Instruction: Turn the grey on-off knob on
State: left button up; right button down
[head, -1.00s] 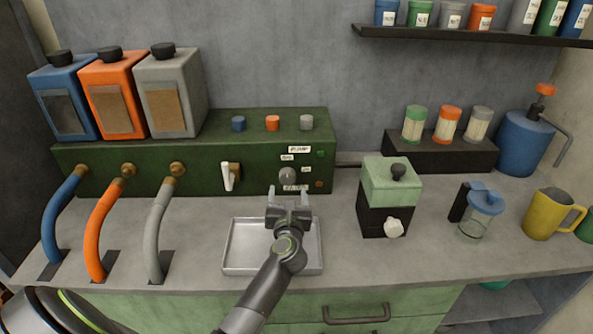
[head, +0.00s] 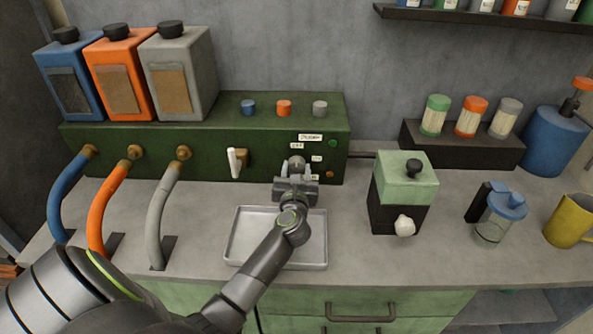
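The grey on-off knob (head: 297,162) is on the right part of the front of the green machine (head: 210,150), with small white labels around it. My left gripper (head: 297,172) is in front of the knob, its fingers apart, one on each side of the knob in the head view. I cannot tell whether the fingers touch it. The gripper hides the knob's lower part and the label below. A green round light (head: 332,143) and a dull orange one (head: 330,174) sit to the knob's right. My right gripper is not in view.
A metal tray (head: 238,240) lies under my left arm. A white-handled tap (head: 235,162) is left of the knob. A green-and-black grinder (head: 405,180) stands to the right, with a lidded jar (head: 495,215) beyond. Hoses run down at left.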

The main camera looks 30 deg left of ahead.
pick_arm(q)
jog(key=shift+c, duration=0.9)
jog(key=m+p, duration=0.4)
jog(key=shift+r+p, duration=0.25)
jog(key=shift+p, duration=0.15)
jog(key=m+p, duration=0.3)
jog(key=m, duration=0.1)
jog(key=m+p, duration=0.3)
jog(key=shift+a+m, duration=0.1)
jog(key=shift+m, duration=0.2)
jog(key=m+p, duration=0.2)
jog(key=m, duration=0.1)
jog(key=shift+f+m+p, duration=0.1)
jog(key=shift+m+p, duration=0.85)
jog(key=shift+m, duration=0.65)
